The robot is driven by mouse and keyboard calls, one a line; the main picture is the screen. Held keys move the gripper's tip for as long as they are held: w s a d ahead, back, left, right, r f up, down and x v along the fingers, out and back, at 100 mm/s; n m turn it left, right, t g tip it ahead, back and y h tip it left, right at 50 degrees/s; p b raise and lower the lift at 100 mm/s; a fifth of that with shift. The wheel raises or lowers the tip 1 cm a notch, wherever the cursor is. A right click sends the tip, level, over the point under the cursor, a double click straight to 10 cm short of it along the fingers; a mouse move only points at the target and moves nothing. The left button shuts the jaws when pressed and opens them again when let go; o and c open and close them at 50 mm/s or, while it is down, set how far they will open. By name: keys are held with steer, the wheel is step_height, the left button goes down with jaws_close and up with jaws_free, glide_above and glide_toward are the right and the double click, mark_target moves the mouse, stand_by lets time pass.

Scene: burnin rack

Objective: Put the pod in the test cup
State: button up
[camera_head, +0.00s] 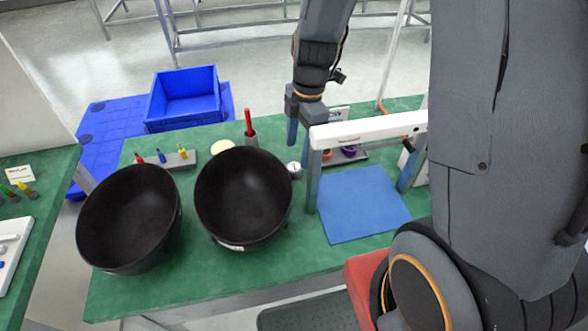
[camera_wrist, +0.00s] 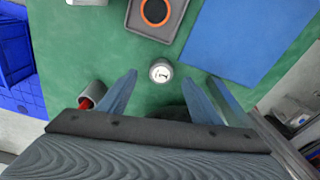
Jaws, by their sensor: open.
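A small round grey-white pod (camera_head: 294,170) stands on the green table between the right black bowl and the blue mat. In the wrist view the pod (camera_wrist: 161,71) shows its pale top with a dark mark, ahead of and between my fingers. My gripper (camera_head: 298,142) is open and points down above the table, just behind the pod. Its two fingers also show in the wrist view (camera_wrist: 161,92), with nothing between them. A grey cup (camera_head: 252,139) with a red stick in it stands left of my gripper. I cannot tell whether it is the test cup.
Two large black bowls (camera_head: 243,197) (camera_head: 128,220) fill the table's left front. A white crossbar on posts (camera_head: 365,130) stands close right of my gripper. A blue mat (camera_head: 362,203) lies bare. A grey tray with an orange ring (camera_wrist: 134,20) and a blue bin (camera_head: 184,94) are nearby.

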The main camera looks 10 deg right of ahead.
mark_target(294, 166)
steer(key=f, duration=0.1)
steer(key=f+p, duration=0.1)
steer(key=f, duration=0.1)
steer(key=a+f, duration=0.1)
steer(key=shift+s+f+p, duration=0.15)
steer(key=shift+s+p, duration=0.15)
steer(key=shift+a+f, duration=0.1)
steer(key=shift+f, duration=0.3)
steer(key=c, duration=1.2)
steer(key=shift+w+r, duration=0.1)
steer(key=shift+r, duration=0.05)
